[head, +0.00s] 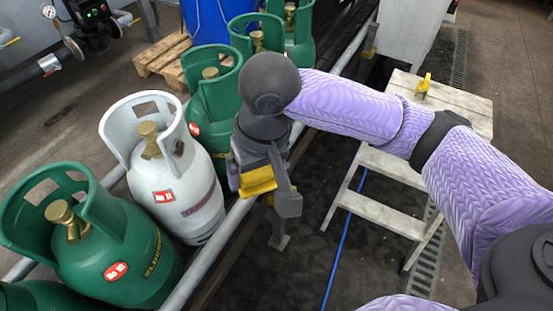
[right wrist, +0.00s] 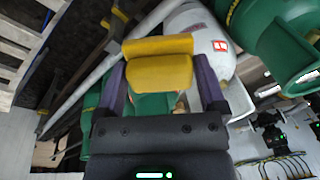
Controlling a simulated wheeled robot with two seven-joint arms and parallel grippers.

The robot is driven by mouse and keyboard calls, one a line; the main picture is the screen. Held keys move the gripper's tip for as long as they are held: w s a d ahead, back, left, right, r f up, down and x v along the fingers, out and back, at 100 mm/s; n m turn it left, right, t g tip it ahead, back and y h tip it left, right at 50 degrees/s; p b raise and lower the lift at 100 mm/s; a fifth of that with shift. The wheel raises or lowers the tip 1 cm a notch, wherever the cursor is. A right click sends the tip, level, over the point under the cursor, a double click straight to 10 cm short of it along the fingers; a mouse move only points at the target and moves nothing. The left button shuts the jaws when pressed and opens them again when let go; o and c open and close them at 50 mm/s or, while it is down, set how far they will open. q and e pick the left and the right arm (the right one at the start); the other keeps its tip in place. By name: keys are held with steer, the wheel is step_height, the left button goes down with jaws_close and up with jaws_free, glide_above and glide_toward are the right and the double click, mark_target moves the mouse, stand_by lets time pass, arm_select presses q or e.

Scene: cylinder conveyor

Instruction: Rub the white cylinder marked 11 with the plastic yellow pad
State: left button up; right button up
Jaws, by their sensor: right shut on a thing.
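The white cylinder (head: 176,190) stands upright in a row of green ones. It has a white collar, a brass valve and a red-and-white label whose number is too small to read. My right gripper (head: 262,184) is shut on the yellow pad (head: 257,181), just right of the white cylinder, beyond the rail. In the right wrist view the pad (right wrist: 160,62) sits between both fingers, with part of the white cylinder (right wrist: 205,45) behind it. I cannot see the pad touching the cylinder; they look apart in the head view. My left gripper is not in view.
Green cylinders (head: 135,255) stand close on both sides of the white one. A grey rail (head: 215,248) runs along the row. A pale step stool (head: 455,105) with a yellow object (head: 424,84) on top stands at right. A blue barrel (head: 205,22) stands behind.

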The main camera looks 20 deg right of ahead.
steer(key=w+a+f+t+y+b, duration=0.4)
steer(key=w+a+f+y, duration=0.15)
steer(key=a+f, duration=0.2)
steer(key=m+t+y+b, duration=0.3)
steer(key=t+y+b, duration=0.1)
steer(key=t+b, duration=0.4)
glide_toward(170, 159)
steer(key=w+a+f+t+p, duration=0.1)
steer(key=w+a+p, duration=0.1)
steer(key=shift+b+x, duration=0.45)
steer(key=shift+x, duration=0.5)
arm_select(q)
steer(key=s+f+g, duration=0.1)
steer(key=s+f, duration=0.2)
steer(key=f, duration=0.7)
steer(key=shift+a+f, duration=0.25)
arm_select(e)
steer(key=shift+r, duration=0.1)
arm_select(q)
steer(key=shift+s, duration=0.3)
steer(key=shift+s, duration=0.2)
arm_select(e)
steer(key=shift+w+a, duration=0.25)
steer(key=shift+w, duration=0.1)
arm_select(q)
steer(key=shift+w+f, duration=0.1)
arm_select(e)
steer(key=shift+w+a, duration=0.15)
